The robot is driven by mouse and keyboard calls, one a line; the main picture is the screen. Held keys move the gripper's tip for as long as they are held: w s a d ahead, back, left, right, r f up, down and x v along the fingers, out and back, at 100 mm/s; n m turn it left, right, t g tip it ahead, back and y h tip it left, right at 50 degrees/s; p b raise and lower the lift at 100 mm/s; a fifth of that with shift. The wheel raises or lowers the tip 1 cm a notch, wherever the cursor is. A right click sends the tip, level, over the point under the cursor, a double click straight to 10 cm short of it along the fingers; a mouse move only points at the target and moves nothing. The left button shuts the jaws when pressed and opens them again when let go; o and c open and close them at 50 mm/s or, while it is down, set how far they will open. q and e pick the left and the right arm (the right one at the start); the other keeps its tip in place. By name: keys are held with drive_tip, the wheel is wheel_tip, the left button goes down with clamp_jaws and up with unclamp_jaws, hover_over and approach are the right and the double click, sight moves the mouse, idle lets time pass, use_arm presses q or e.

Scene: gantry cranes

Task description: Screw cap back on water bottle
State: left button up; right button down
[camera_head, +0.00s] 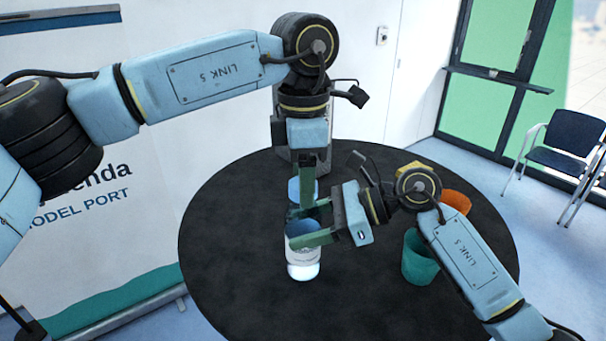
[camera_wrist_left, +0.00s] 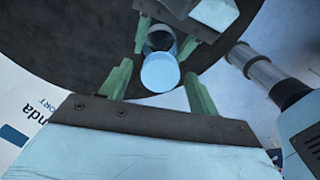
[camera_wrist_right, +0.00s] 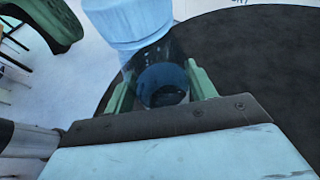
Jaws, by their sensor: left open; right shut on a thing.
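A clear water bottle (camera_head: 303,257) with a pale label stands roughly upright over the round table, its upper part dark blue. My right gripper (camera_head: 312,224) is shut on the bottle's upper part from the right; the bottle shows between its fingers in the right wrist view (camera_wrist_right: 163,85). A light-blue round thing, apparently the cap (camera_wrist_left: 160,72), lies between the fingers of my left gripper (camera_wrist_left: 158,88), which is open. In the head view the left gripper (camera_head: 302,190) points down above the bottle. I cannot tell whether the cap touches the bottle, because the grippers hide the join.
The round black table (camera_head: 235,240) is clear to the left and front. A teal cup (camera_head: 419,258) and an orange cup (camera_head: 456,201) stand at the right, with a yellow thing (camera_head: 411,170) behind my right arm. A blue chair (camera_head: 572,140) is off the table.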

use_arm(q)
drive_tip(key=shift+r, duration=0.15)
drive_tip(key=shift+r, duration=2.15)
drive_tip(key=shift+c, duration=0.3)
drive_tip(key=shift+r+n, duration=0.45)
drive_tip(key=shift+n, duration=0.15)
wheel_tip(320, 180, up, 3)
drive_tip(key=n, duration=0.4)
drive_tip(key=shift+f, duration=0.2)
drive_tip(key=shift+f, duration=0.15)
drive_tip(key=shift+f, duration=3.9)
